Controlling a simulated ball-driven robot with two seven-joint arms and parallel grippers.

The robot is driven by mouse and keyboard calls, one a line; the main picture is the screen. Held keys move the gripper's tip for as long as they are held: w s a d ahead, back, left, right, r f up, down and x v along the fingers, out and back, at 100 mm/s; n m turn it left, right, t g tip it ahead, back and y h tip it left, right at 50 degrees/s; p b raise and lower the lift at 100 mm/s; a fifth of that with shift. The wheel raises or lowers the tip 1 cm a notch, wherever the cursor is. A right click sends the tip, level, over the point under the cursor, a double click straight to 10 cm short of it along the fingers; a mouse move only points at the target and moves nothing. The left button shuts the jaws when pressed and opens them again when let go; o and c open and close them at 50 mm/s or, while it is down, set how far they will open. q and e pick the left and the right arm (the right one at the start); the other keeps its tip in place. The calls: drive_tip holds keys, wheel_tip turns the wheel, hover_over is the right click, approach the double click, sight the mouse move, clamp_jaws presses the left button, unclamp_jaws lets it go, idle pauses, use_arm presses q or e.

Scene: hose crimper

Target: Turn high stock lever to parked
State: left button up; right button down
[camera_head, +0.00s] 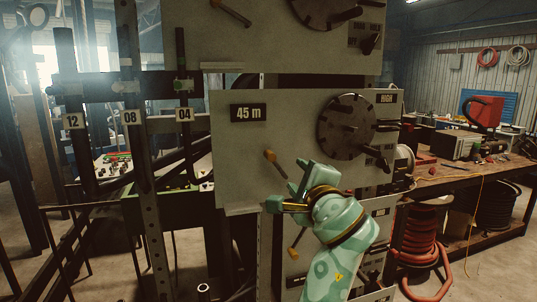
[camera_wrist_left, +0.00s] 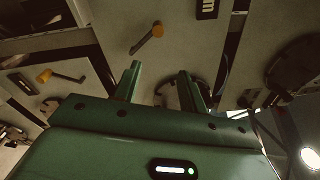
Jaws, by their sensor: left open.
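The panel marked HIGH and 45 m (camera_head: 235,165) faces me. Its lever, with an orange knob (camera_head: 270,156) and a short dark arm sloping down to the right, stands out from the panel below the 45 m plate. My left gripper (camera_head: 288,188) is open and empty just below and right of this lever, apart from it. In the left wrist view, the open fingers (camera_wrist_left: 158,85) point toward a panel, and an orange-knobbed lever (camera_wrist_left: 157,30) lies beyond their tips, near a plate showing an "m". My right gripper is not in view.
A dark round dial (camera_head: 346,126) and a small knob (camera_head: 377,160) sit on the panel's right. Another orange-knobbed lever (camera_head: 293,254) is on the panel below. Posts numbered 12, 08 and 04 stand left. A workbench (camera_head: 460,175) is at right.

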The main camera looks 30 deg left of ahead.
sight(271, 158)
use_arm(q)
drive_tip(key=shift+g+y, duration=0.4)
drive_tip(key=shift+g, duration=0.1)
drive_tip(key=p+x, duration=0.1)
drive_tip(key=x, duration=0.4)
drive_tip(key=p+x, duration=0.2)
drive_tip(key=x, duration=0.4)
drive_tip(key=s+a+p+x, duration=0.1)
drive_tip(key=x, duration=0.4)
drive_tip(key=shift+a+r+p, duration=0.1)
drive_tip(key=shift+a+p, duration=0.05)
drive_tip(key=shift+p, duration=0.15)
